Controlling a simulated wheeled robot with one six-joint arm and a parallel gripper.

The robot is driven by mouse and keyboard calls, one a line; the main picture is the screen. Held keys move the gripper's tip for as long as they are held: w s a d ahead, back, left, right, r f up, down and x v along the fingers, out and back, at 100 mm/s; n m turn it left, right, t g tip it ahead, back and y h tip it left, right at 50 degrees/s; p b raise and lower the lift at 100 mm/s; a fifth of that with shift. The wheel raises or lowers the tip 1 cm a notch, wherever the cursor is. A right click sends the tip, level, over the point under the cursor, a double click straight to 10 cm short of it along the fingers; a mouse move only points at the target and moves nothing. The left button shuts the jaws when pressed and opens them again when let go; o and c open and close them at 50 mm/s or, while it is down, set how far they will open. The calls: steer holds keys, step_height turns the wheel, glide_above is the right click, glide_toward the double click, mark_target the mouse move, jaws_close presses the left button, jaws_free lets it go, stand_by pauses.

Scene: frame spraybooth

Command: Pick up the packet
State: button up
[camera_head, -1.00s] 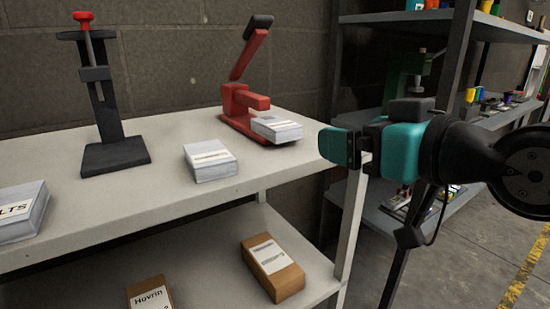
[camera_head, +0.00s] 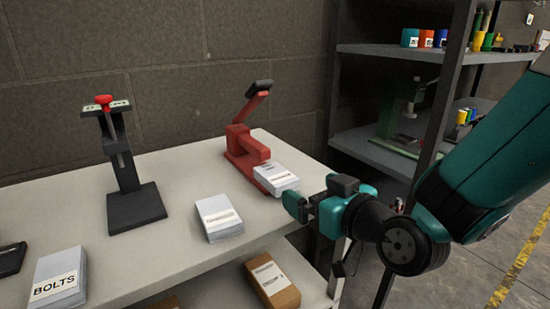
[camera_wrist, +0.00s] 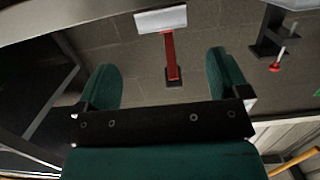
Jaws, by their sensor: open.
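A grey-white packet (camera_head: 275,180) with a white label lies at the foot of the red press, near the right end of the white shelf top. It also shows in the wrist view (camera_wrist: 160,20), ahead of and between my fingers. My gripper (camera_head: 304,204) is open and empty, just right of and in front of this packet, apart from it. Both teal fingers show in the wrist view (camera_wrist: 163,75). A similar packet (camera_head: 219,217) lies to the left, and a packet marked BOLTS (camera_head: 60,280) is farther left. The task does not say which packet is meant.
The red press (camera_head: 244,150) stands directly behind the near packet, its lever raised. A black stand with a red knob (camera_head: 130,170) is on the left. A brown box (camera_head: 272,280) sits on the lower shelf. A dark shelving rack (camera_head: 385,155) stands behind my arm.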

mark_target(278, 175)
steer(key=p+x, duration=0.2)
steer(key=x, duration=0.2)
steer(key=shift+w+a, duration=0.2)
steer(key=shift+w, duration=0.1)
steer(key=shift+a+p+x, duration=0.25)
steer(key=shift+p+x, duration=0.95)
steer(key=shift+x, duration=1.55)
steer(key=shift+s, duration=0.2)
steer(key=c, duration=1)
